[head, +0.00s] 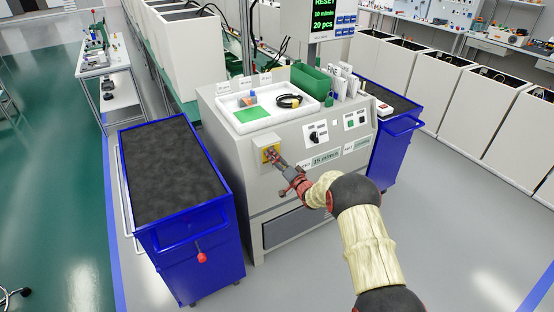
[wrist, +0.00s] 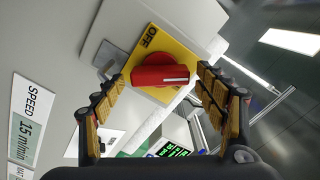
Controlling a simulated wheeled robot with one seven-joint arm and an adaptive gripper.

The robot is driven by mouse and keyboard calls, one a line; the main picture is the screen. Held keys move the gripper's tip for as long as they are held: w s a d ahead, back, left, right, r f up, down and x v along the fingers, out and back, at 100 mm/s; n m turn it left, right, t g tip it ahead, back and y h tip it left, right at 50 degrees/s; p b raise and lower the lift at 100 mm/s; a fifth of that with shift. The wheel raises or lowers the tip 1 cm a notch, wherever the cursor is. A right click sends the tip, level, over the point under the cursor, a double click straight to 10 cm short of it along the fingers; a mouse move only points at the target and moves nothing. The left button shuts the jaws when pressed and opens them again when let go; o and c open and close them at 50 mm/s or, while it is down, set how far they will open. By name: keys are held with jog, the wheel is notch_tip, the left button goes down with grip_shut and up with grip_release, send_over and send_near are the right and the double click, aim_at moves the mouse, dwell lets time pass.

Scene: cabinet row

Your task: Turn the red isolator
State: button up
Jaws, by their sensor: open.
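The red isolator (wrist: 160,76) is a rotary knob with a white line along its handle, mounted on a yellow plate (wrist: 185,48) marked OFF. In the wrist view it sits between the fingers of my gripper (wrist: 160,82), which are open on either side of it, with small gaps that are hard to judge. In the head view the yellow plate (head: 265,155) is on the upper left of the grey cabinet's front. My gripper (head: 274,158) points at it and hides most of the red knob.
The grey cabinet (head: 290,220) carries a white tray (head: 262,117) and a green bin (head: 310,82) on top. A black selector (head: 317,134) and buttons sit right of the isolator. Blue carts (head: 190,225) stand on both sides. Open floor lies at the right front.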

jog(key=shift+f, duration=0.1)
jog(key=s+d+n+p, duration=0.2)
jog(key=s+d+n, duration=0.3)
jog(key=n, duration=0.6)
jog(key=s+d+r+m+g+h+b, duration=0.1)
jog(key=s+d+r+m+h, duration=0.1)
jog(key=s+d+r+h, duration=0.2)
jog(key=s+d+r+m+g+h, duration=0.1)
jog(key=s+d+r+h, duration=0.2)
jog(key=s+d+r, duration=0.4)
notch_tip(320, 180, up, 10)
jog(key=d, duration=0.2)
jog(key=shift+s+d+f+m+h+b, duration=0.15)
jog(key=shift+d+f+m+h+b, duration=0.1)
jog(key=shift+d+m+h+b, duration=0.15)
dwell(0.4)
jog(key=shift+c, duration=0.4)
